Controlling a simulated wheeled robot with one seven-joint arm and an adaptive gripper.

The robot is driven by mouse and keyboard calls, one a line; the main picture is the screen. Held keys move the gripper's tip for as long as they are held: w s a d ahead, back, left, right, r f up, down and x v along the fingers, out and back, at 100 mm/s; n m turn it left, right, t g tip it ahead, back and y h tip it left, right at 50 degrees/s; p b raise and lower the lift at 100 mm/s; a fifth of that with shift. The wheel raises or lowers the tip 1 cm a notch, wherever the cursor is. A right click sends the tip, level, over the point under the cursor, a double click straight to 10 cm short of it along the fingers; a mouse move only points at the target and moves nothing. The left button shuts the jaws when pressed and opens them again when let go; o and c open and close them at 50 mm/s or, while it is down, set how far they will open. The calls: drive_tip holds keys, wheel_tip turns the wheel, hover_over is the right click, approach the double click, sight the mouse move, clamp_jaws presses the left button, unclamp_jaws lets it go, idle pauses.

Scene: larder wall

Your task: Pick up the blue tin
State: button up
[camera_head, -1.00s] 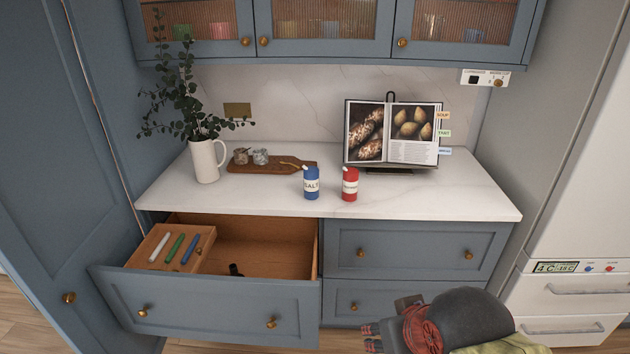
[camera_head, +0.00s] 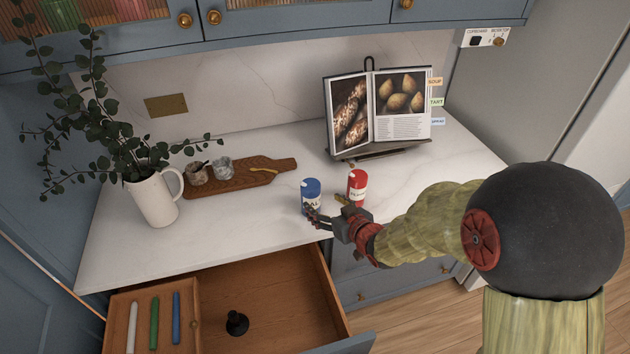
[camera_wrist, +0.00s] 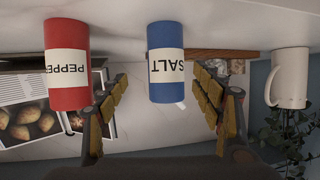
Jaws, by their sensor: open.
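The blue tin (camera_head: 311,188), with a white label, stands upright on the white counter near its front edge. In the wrist view the blue tin (camera_wrist: 165,60) reads "SALT" upside down and sits between the two spread fingers, beyond their tips. My gripper (camera_head: 326,217) is open and empty, just in front of the tin. Its fingers overlap the tin's lower part in the head view, so I cannot tell there whether they touch. In the wrist view my gripper (camera_wrist: 165,88) shows a gap on both sides of the tin.
A red pepper tin (camera_head: 357,185) stands close to the right of the blue one. Behind are a cookbook on a stand (camera_head: 380,115) and a wooden board (camera_head: 235,178) with small jars. A white jug (camera_head: 155,200) stands left. The drawer (camera_head: 270,300) below is open.

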sight(311, 198)
drive_tip(key=shift+b+x, duration=0.45)
drive_tip(key=shift+x, duration=1.05)
drive_tip(key=x, duration=0.1)
drive_tip(key=b+x, duration=0.1)
drive_tip(key=x, duration=0.3)
drive_tip(key=shift+s+a+f+b, duration=0.1)
drive_tip(key=shift+s+a+b, duration=0.2)
drive_tip(key=shift+a+b, duration=0.1)
drive_tip(key=shift+c, duration=1.3)
drive_tip(key=c, duration=1.3)
